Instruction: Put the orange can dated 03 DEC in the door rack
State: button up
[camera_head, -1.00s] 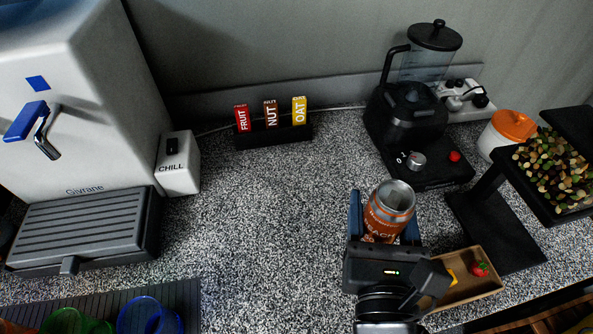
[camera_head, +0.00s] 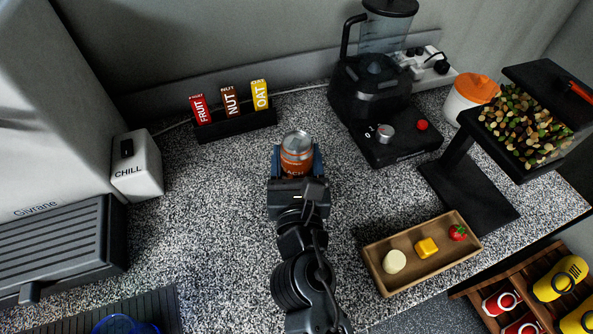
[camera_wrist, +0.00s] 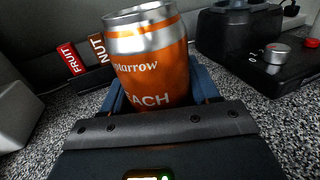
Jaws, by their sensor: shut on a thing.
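An orange can (camera_head: 297,149) with a silver top stands upright between the blue fingers of my gripper (camera_head: 297,165), over the speckled counter. In the wrist view the orange can (camera_wrist: 155,65) leans slightly and shows part of the word PEACH; no date is readable. My gripper is shut on the can. I cannot tell whether its base touches the counter. A wooden rack (camera_head: 515,280) with red and yellow cans (camera_head: 560,278) shows at the lower right, partly cut off; I cannot tell whether it is the door rack.
A blender (camera_head: 380,90) stands behind to the right, beside a black stand with a nut bin (camera_head: 525,125). A wooden tray (camera_head: 375,268) holds small foods. A bar holder (camera_head: 237,124), CHILL box (camera_head: 137,165) and dispenser (camera_head: 50,100) are left.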

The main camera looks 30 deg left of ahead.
aim_at(297, 171)
jog(key=shift+f+b, duration=0.7)
jog(key=shift+f, duration=0.95)
jog(key=shift+f, duration=0.1)
jog(key=o, duration=0.8)
jog(key=shift+f, duration=0.1)
jog(key=o, duration=0.5)
jog(key=shift+c, duration=0.2)
